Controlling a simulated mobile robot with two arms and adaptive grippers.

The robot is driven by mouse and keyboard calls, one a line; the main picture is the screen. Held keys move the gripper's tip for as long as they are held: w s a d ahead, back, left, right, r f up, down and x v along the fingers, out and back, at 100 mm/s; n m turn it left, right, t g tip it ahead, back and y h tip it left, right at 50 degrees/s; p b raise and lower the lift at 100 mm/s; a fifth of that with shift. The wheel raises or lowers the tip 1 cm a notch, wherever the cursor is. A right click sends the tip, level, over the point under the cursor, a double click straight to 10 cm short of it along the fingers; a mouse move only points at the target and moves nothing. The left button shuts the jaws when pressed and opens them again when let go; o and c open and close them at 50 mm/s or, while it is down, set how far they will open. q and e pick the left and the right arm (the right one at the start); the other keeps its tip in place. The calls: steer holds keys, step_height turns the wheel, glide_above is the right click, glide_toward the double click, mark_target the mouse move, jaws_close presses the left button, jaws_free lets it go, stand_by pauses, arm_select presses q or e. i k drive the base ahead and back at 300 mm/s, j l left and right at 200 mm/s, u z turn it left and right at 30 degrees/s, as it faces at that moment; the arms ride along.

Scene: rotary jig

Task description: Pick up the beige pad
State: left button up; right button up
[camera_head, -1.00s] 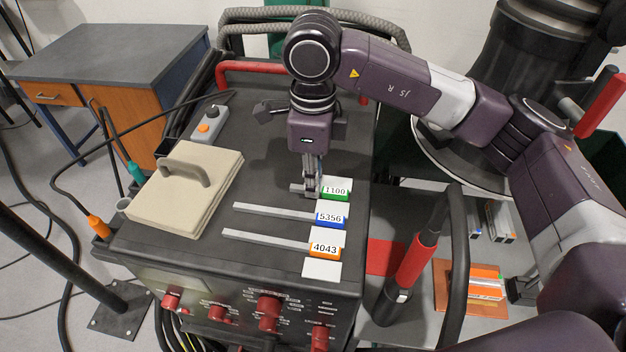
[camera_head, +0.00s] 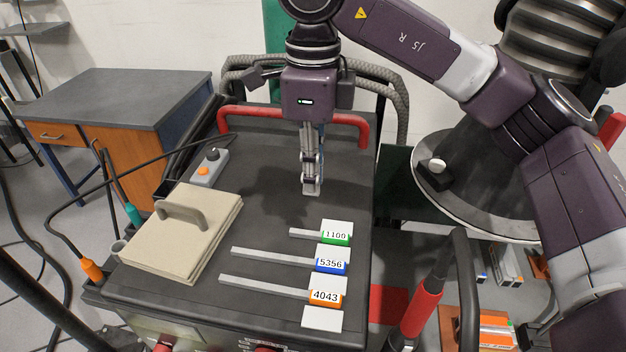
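The beige pad (camera_head: 172,245) lies flat on the left part of the dark machine top. It looks like a thick square slab, with a grey-beige arched handle (camera_head: 182,212) on its upper face. My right gripper (camera_head: 311,191) points down above the machine top, right of the pad and clear of it. Its fingers are seen nearly edge-on, so their opening is unclear; no object shows in them. My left gripper is out of view.
Metal rods with white labelled blocks lie at right: green 1100 (camera_head: 337,233), blue 5356 (camera_head: 331,259) and orange 4043 (camera_head: 325,290). A grey control box (camera_head: 208,168) with an orange button sits behind the pad. A red rail (camera_head: 290,113) edges the back.

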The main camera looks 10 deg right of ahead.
mark_target(178, 241)
steer(key=k, duration=1.5)
